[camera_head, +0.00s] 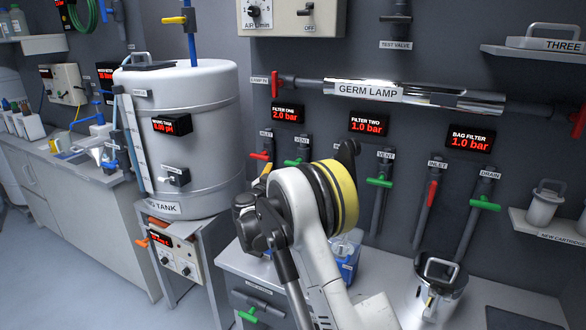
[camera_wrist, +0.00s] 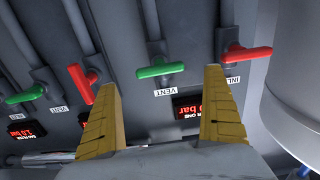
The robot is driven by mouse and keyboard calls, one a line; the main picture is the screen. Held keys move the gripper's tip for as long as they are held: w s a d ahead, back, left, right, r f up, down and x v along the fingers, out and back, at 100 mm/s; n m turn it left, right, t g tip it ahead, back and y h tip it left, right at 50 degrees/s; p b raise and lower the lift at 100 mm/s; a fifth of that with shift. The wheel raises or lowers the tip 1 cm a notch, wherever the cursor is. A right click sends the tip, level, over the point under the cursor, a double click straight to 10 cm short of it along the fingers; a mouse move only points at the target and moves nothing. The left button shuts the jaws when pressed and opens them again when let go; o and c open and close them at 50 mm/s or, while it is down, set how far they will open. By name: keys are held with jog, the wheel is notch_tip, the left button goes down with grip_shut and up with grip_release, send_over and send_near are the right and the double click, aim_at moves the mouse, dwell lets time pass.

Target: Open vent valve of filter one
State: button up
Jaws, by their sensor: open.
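The filter one display (camera_head: 286,114) reads 2.0 bar on the back wall. The green vent handle of filter one (camera_wrist: 160,70) lies crosswise to its grey pipe, beside a VENT label, in the wrist view. It also shows partly in the head view (camera_head: 295,163), behind my arm. My gripper (camera_wrist: 168,90) is open and empty, its two yellow fingers pointing at the wall. The green handle shows between and beyond the fingertips, with no visible contact. In the head view my arm hides most of the gripper.
The red inlet handle (camera_wrist: 246,53) is close to the right fingertip in the wrist view. Another red handle (camera_wrist: 80,82) is left of the left finger. The large steel tank (camera_head: 190,130) stands left of my arm. The germ lamp (camera_head: 400,94) runs above the valves.

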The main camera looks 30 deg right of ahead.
aim_at(295, 162)
jog(key=b+x, duration=0.1)
jog(key=x, duration=0.5)
jog(key=shift+w+d, duration=0.1)
jog(key=shift+d, duration=0.05)
jog(key=c, duration=1.2)
